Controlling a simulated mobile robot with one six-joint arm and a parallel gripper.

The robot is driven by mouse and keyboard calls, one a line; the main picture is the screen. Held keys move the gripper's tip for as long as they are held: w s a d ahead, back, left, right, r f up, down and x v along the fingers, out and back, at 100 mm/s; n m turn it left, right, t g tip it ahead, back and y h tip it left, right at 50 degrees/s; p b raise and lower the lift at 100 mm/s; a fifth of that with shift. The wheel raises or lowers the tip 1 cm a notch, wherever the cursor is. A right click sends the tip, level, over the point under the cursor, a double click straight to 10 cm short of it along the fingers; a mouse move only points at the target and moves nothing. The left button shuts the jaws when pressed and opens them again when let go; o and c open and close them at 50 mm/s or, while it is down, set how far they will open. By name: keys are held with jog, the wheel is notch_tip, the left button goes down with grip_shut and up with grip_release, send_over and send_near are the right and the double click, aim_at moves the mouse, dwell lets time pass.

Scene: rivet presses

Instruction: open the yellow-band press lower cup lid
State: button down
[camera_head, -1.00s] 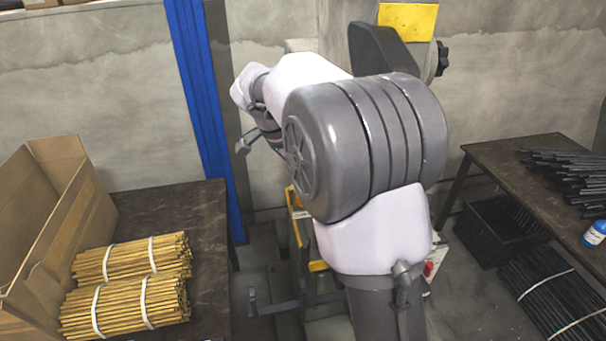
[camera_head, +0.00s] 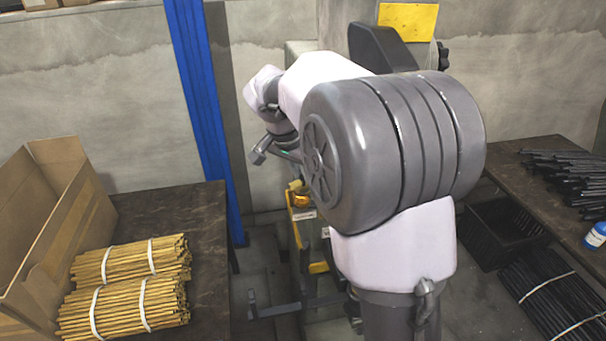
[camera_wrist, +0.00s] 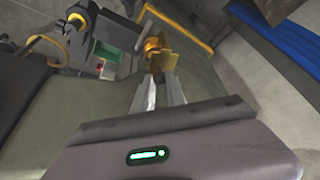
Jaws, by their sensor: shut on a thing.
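The yellow-band press shows in the head view as a grey column with a yellow plate (camera_head: 408,20), partly behind my arm. Low on it, a small golden cup (camera_head: 301,199) shows beside a yellow frame. In the wrist view, my gripper (camera_wrist: 160,86) has its two pale fingers close together, shut on a brassy, flat-sided piece that looks like the lower cup lid (camera_wrist: 162,60). A rounder golden part sits just behind that piece. Whether the lid is raised is not clear. My fingers are hidden in the head view.
At the left, a dark table (camera_head: 207,260) bears an open cardboard box (camera_head: 60,225) and bundles of yellow rods (camera_head: 130,258). A blue post (camera_head: 200,110) stands near my wrist. At the right are another table (camera_head: 500,180) with black rods and a black crate (camera_head: 495,232).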

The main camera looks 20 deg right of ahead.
jog(key=n+p, duration=0.1)
jog(key=n, duration=0.1)
jog(key=w+n+t+y+p, duration=0.1)
jog(key=n, duration=0.2)
jog(key=shift+w+r+t, duration=0.15)
jog(key=shift+t, duration=0.15)
jog(key=shift+w+a+n+t+y+p, duration=0.2)
jog(key=shift+n+y+p, duration=0.3)
jog(key=shift+n, duration=0.6)
jog(key=shift+w+a+n+t+y+p, duration=0.2)
jog(key=shift+n+y+p, duration=0.3)
jog(key=shift+n, duration=0.6)
jog(key=c, duration=1.4)
grip_release()
jog(key=shift+o, duration=0.2)
jog(key=d+p+v, duration=0.1)
jog(key=p+v, duration=0.3)
jog(key=v, duration=1.3)
jog(key=shift+w+a+p, duration=0.15)
jog(key=shift+a+p, duration=0.15)
jog(key=shift+a, duration=0.15)
